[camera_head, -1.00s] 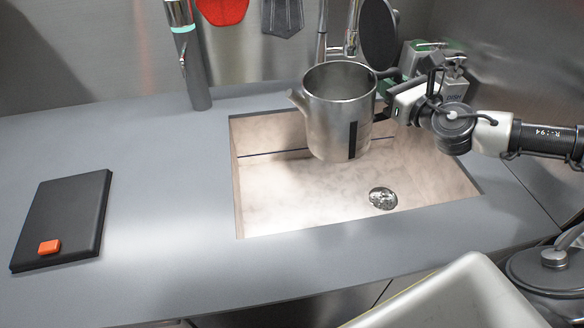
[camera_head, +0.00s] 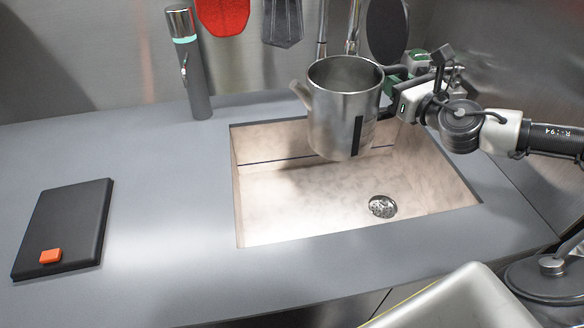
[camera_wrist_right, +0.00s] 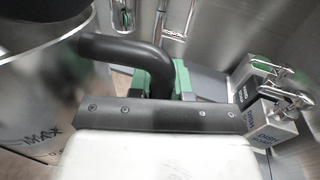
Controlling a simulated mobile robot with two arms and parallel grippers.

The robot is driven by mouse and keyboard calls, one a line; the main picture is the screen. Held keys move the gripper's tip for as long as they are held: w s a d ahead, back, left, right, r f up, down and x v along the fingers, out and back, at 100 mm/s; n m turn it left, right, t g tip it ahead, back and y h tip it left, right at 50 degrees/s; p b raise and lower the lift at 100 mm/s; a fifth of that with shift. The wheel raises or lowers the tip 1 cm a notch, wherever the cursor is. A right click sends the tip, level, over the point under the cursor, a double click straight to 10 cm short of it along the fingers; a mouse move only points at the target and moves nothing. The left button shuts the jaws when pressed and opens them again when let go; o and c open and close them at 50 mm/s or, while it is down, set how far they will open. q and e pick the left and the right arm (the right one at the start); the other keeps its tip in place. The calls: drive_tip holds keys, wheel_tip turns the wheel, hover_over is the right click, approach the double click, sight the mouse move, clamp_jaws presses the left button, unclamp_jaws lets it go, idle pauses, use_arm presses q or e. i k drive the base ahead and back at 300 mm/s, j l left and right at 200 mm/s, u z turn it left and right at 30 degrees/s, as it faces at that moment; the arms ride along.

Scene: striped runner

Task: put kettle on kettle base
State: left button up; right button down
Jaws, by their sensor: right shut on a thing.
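The kettle (camera_head: 338,108) is a lidless steel pot with a spout on its left and a black level strip. It hangs upright over the back of the sink. My right gripper (camera_head: 392,106) is shut on its black handle at the right side. The handle (camera_wrist_right: 140,48) and the kettle's steel wall (camera_wrist_right: 40,85) also show in the right wrist view, where the fingertips are hidden. The kettle base (camera_head: 66,228) appears to be the flat black slab with an orange button, lying on the counter at the far left. My left gripper is not in view.
The sink (camera_head: 300,205) is empty, with a drain at its right. Grey counter (camera_head: 165,190) is clear between sink and slab. A grey cylinder with a green ring (camera_head: 190,65) stands behind. Soap dispensers (camera_wrist_right: 268,125) stand at the right; utensils hang at the back.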

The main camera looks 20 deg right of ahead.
sight(73, 209)
drive_tip(key=i+j+z, duration=0.2)
drive_tip(key=j, duration=1.15)
drive_tip(key=j+z, duration=0.2)
drive_tip(key=j, duration=1.15)
